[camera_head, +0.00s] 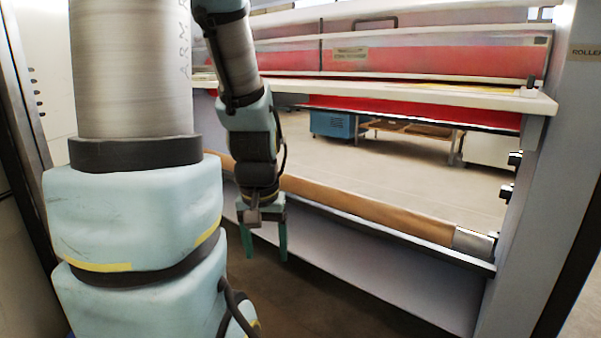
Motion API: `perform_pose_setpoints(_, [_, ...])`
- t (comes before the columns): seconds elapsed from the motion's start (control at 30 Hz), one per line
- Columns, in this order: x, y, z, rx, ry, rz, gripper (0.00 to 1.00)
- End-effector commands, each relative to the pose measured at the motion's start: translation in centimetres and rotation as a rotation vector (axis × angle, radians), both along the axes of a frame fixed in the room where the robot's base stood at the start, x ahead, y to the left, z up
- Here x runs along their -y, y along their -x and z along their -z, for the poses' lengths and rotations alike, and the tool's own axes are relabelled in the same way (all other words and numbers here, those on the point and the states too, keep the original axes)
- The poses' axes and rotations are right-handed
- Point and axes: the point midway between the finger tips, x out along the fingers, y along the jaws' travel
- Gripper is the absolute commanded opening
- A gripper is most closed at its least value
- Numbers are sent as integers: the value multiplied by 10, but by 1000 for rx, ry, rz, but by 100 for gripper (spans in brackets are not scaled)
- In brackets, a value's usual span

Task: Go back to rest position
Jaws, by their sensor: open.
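My gripper (264,243) hangs from my arm near the middle of the picture, with its two green fingers pointing down. The fingers stand apart with nothing between them. It is in front of the laminator's lower brown roller (370,203), which runs from behind my arm to the lower right. I cannot tell the exact gap between gripper and roller. Part of the laminator on the left is hidden behind my arm.
The laminator's pale shelf (420,95) crosses above, below a red panel (420,60). A grey upright frame (545,190) bounds the right. A blue cabinet (332,124) stands beyond the opening. Bare dark floor (330,300) lies below my gripper.

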Motion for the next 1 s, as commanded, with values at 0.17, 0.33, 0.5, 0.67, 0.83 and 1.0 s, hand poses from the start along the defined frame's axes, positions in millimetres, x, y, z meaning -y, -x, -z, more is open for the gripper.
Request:
perform_pose_setpoints(0.17, [0,0,-59,0,0,2,71])
perform_pose_setpoints(0.33, [0,0,-115,1,0,2,71])
perform_pose_setpoints(0.5, [1,-1,-168,1,0,3,71])
perform_pose_setpoints(0.67, [1,0,-205,0,0,3,71])
perform_pose_setpoints(0.83, [1,0,-222,0,0,3,71])
perform_pose_setpoints(1.0, [1,0,-223,0,0,3,71])
